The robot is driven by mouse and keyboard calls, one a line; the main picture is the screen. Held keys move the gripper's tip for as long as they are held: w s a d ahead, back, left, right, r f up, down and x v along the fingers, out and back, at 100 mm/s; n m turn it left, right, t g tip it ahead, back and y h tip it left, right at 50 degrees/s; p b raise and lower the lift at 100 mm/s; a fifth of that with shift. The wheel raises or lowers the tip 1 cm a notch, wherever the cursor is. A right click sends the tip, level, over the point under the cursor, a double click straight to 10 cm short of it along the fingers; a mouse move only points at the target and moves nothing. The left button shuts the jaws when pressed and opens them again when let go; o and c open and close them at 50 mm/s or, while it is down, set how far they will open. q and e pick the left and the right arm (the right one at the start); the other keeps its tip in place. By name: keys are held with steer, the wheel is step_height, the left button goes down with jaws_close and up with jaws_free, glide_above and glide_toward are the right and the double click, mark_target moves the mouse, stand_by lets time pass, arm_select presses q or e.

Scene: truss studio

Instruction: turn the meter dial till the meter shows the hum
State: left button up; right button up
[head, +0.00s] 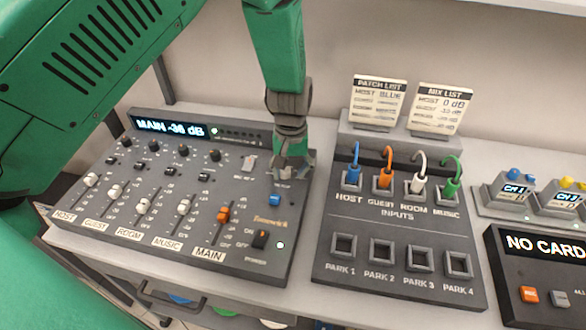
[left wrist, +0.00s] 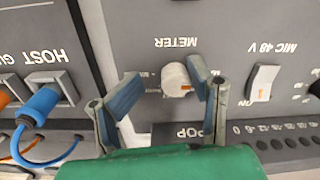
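The meter dial (left wrist: 176,80) is a pale round knob with an orange mark, under the upside-down label METER in the left wrist view. My left gripper (left wrist: 163,88) is open, with one finger on each side of the dial. The right-hand finger is close beside the dial; I cannot tell whether it touches. A gap shows between the dial and the left-hand finger. In the head view my left gripper (head: 290,170) points down at the mixer's upper right and hides the dial. The meter display (head: 170,126) reads MAIN and about -36 dB. My right gripper is not in view.
The mixer (head: 130,255) has several faders and small knobs left of the gripper. A white MIC 48 V switch (left wrist: 264,82) is close to one finger. The patch panel (head: 400,225) with coloured cables stands right, with two list cards (head: 378,102) behind it.

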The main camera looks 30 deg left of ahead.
arm_select(q)
steer(key=shift+a+r, duration=0.1)
steer(key=shift+a, duration=0.3)
steer(key=c, duration=0.7)
steer(key=shift+a, duration=0.45)
steer(key=shift+c, duration=0.7)
steer(key=shift+a, duration=0.4)
jaws_close()
steer(key=shift+w+d, duration=0.1)
steer(key=shift+d, duration=0.45)
steer(key=shift+a, duration=0.1)
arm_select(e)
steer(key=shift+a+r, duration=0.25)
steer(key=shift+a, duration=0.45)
arm_select(q)
steer(key=shift+a, duration=0.1)
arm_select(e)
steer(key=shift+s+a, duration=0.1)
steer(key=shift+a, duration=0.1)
